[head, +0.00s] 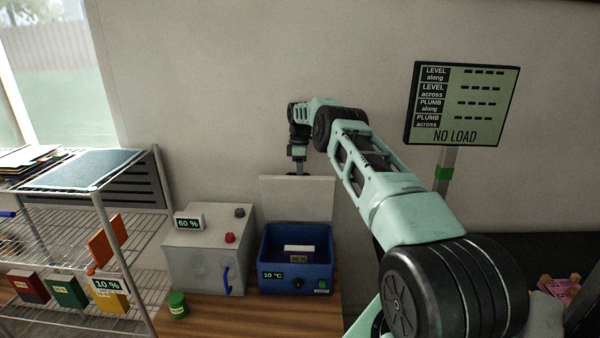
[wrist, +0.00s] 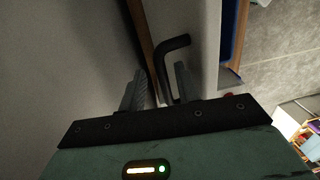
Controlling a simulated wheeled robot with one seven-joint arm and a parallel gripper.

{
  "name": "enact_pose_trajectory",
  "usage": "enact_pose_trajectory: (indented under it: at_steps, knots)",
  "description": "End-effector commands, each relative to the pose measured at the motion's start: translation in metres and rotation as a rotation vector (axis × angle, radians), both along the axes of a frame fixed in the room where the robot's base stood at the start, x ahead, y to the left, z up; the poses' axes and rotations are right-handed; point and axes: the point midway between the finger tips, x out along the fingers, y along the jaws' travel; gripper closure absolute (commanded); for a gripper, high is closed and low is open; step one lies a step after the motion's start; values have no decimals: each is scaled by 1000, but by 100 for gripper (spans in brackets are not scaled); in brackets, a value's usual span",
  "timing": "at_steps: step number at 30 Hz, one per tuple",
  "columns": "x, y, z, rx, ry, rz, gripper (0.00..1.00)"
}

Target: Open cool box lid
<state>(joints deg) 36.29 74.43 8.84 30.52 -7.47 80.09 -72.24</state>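The blue cool box (head: 266,256) sits on the wooden surface with its top open and a 10 °C display on its front. Its pale lid (head: 310,198) stands upright behind it. My gripper (head: 298,171) is at the lid's top edge, pointing down. In the wrist view, the fingers of my gripper (wrist: 161,88) are apart, with a dark bent handle (wrist: 172,50) between their tips. A gap shows beside the handle, and I see no firm grip on it. In the head view the handle is hidden or too small to make out.
A grey box (head: 195,262) with a 60 % display stands left of the cool box. A green jar (head: 177,305) is in front of it. A wire rack (head: 150,245) is at the left. A display panel (head: 462,104) reads NO LOAD at the right. The wall is close behind.

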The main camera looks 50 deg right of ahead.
Motion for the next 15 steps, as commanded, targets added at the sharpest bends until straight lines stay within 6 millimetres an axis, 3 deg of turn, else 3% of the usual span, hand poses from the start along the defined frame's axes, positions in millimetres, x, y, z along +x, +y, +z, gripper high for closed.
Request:
enact_pose_trajectory:
  at_steps: [5, 15]
  knots:
    - [2, -1, 9, -2, -4, 0, 67]
    - [4, -3, 64, -3, -5, 0, 67]
